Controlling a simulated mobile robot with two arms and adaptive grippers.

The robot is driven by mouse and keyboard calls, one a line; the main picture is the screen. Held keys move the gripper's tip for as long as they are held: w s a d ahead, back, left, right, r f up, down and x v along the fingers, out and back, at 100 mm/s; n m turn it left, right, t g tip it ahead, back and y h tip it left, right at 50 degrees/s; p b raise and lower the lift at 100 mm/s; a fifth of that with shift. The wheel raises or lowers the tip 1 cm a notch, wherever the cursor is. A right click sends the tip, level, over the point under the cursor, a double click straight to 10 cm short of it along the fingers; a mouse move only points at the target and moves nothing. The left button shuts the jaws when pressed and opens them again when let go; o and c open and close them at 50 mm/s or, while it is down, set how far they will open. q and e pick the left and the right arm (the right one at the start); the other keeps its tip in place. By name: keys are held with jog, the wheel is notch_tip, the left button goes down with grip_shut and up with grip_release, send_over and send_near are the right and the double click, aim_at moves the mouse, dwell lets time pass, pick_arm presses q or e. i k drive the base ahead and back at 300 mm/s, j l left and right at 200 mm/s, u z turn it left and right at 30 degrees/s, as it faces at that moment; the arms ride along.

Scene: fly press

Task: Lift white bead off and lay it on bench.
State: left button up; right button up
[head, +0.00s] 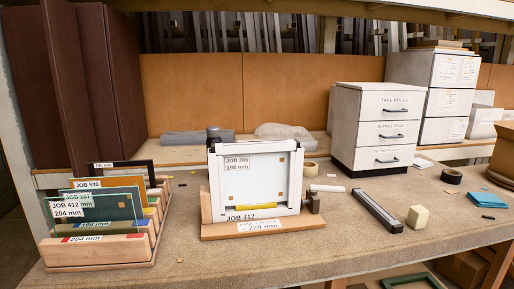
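A white frame (299,180) stands upright in a wooden stand (264,229) on the bench (340,235). A pale panel (254,182) marked JOB 305, 198 mm sits inside the frame. A white strip (256,147) runs along the frame's top; I cannot tell for sure whether it is the white bead. The stand's labels read JOB 412 and 220 mm. Neither of my grippers is in view.
A wooden rack (100,250) of labelled panels stands at the left. A dark bar (376,210), cream block (418,216), blue cloths (486,200) and tape roll (452,176) lie at the right. A drawer unit (372,128) stands behind. The front bench between stand and block is mostly clear.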

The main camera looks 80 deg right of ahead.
aim_at(248, 147)
jog(key=z, duration=2.7)
jog(key=i+l, duration=0.45)
jog(key=i+l+u, duration=0.1)
jog(key=u, duration=0.3)
jog(key=l+u, duration=0.4)
jog(key=i+l+u, duration=0.1)
jog(key=u, duration=0.3)
